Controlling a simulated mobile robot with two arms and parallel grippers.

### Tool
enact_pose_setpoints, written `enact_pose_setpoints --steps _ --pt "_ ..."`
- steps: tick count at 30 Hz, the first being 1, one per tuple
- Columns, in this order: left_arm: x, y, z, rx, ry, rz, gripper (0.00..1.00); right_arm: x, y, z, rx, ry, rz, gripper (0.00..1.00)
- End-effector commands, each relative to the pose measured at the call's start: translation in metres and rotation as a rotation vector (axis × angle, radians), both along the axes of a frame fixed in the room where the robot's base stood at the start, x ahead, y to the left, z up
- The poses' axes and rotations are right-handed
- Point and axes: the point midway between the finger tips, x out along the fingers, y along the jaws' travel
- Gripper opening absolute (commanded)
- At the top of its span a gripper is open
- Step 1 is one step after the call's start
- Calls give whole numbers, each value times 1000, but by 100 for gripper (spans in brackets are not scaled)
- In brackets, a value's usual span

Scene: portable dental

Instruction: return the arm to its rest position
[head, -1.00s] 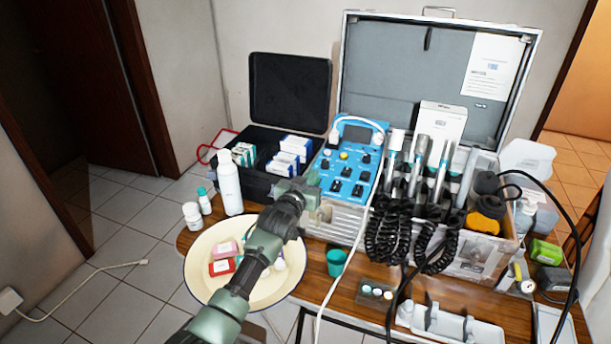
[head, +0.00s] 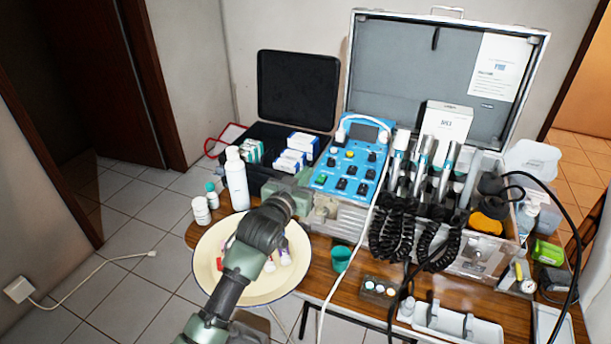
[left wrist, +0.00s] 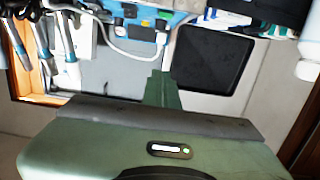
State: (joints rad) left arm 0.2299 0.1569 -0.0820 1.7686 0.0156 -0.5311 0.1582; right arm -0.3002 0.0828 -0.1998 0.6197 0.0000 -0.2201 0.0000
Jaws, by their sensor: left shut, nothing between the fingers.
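My left arm (head: 245,262) comes in from the bottom left of the head view and reaches over the cream basin. My left gripper (head: 302,180) is near the front of the black case and the left side of the blue control panel. It is shut with nothing in it. In the left wrist view, its green fingers (left wrist: 161,90) are together, in front of the case lid and panel. I cannot tell how high it is above the table. My right gripper is not in view.
The cream basin (head: 205,268) holds small items, partly hidden by my arm. A white bottle (head: 237,186), blue control panel (head: 350,172), black case (head: 262,176) and teal cup (head: 341,258) are close by. Coiled black cords (head: 392,232) hang to the right. Floor at left is mostly clear.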

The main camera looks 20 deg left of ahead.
Motion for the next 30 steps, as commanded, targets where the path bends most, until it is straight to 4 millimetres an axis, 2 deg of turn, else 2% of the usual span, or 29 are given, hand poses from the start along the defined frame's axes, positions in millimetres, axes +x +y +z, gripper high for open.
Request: enact_pose_setpoints --steps 11,14,16,17,20,21,24,27,30 --pt "0 0 -1 0 1 0 0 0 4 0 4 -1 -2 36" --pt "-9 -2 -12 5 35 -1 0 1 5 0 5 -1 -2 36" --pt "-26 -5 -33 13 100 -3 0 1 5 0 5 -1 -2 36" --pt "-37 -7 -45 18 137 -4 0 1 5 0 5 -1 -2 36" --pt "-87 -14 -90 41 300 -11 0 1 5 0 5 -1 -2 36" --pt "-112 -16 -108 50 376 -14 0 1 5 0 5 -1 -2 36" --pt "-176 -22 -144 76 556 -28 0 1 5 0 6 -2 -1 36" --pt "-229 -25 -166 95 696 -41 0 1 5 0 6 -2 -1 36" --pt "-271 -27 -178 108 802 -53 0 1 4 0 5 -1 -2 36"
